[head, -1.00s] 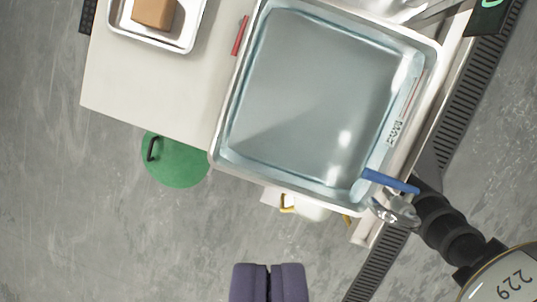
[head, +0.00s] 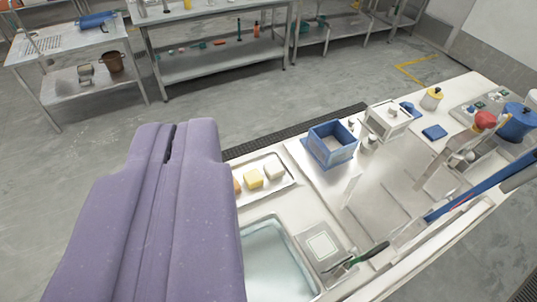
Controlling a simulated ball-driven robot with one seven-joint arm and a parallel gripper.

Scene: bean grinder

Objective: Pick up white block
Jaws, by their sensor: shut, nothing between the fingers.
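A pale cream-white block (head: 274,171) lies in a shallow white tray (head: 262,194) on the counter. It is at the right of a row in the tray, beside a yellow block (head: 253,179). An orange-brown block (head: 237,185) is at the left, partly hidden by my gripper. My gripper (head: 172,135) shows large at the left, with its two purple fingers shut and nothing between them. In the picture it is to the left of the tray, apart from the white block.
A sink basin (head: 272,262) with clear water is in front of the tray. A blue open box (head: 331,144) stands behind and right of it. A green-handled tool (head: 362,255) lies at the front. Metal tables (head: 215,62) stand at the back beyond open floor.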

